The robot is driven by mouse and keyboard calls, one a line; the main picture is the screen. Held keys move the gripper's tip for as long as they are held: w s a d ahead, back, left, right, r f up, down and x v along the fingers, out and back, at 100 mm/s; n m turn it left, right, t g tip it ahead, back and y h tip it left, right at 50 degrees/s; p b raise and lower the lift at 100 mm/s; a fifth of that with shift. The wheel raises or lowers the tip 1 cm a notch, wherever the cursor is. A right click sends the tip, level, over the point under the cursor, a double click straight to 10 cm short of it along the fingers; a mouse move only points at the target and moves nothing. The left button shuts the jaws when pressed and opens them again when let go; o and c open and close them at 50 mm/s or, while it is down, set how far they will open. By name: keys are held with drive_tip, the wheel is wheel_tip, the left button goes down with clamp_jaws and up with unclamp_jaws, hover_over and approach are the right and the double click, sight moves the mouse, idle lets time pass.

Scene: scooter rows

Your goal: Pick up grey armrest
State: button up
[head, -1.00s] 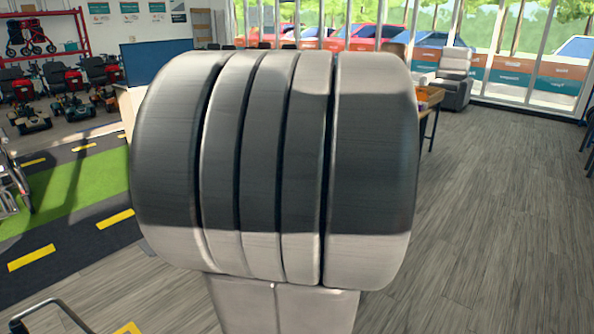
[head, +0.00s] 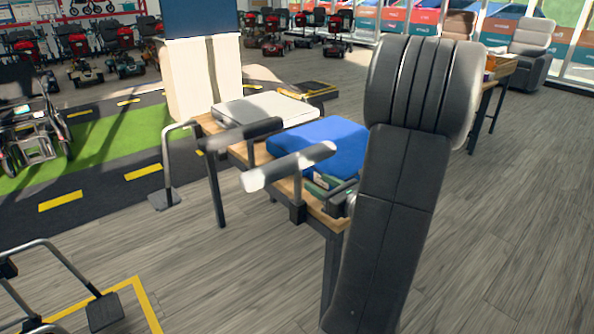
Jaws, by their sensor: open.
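Two bar-shaped armrests stand on short dark posts at the near edge of a wooden table (head: 238,153). The nearer one is a light grey armrest (head: 290,167), angled up to the right, with its post coming down to a dark block at the table edge. The other is a darker grey armrest (head: 238,135), farther left and behind it. Both look upright on their posts, above the tabletop. I cannot tell how the posts are fixed. My gripper is not in view.
A blue cushion (head: 320,145) and a white-grey pad (head: 265,107) lie on the table. A metal-legged frame (head: 60,285) stands lower left.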

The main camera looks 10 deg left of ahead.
sight(301, 174)
drive_tip(key=x, duration=0.5)
drive_tip(key=shift+w+a+f, duration=0.1)
drive_tip(key=shift+w+a, duration=0.05)
drive_tip(key=shift+a, duration=0.1)
drive_tip(key=b+x, duration=0.1)
drive_tip(key=x, duration=0.3)
drive_tip(key=shift+a+f, duration=0.1)
drive_tip(key=shift+a, duration=0.1)
drive_tip(key=shift+w+a, duration=0.25)
drive_tip(key=shift+a, duration=0.1)
clamp_jaws()
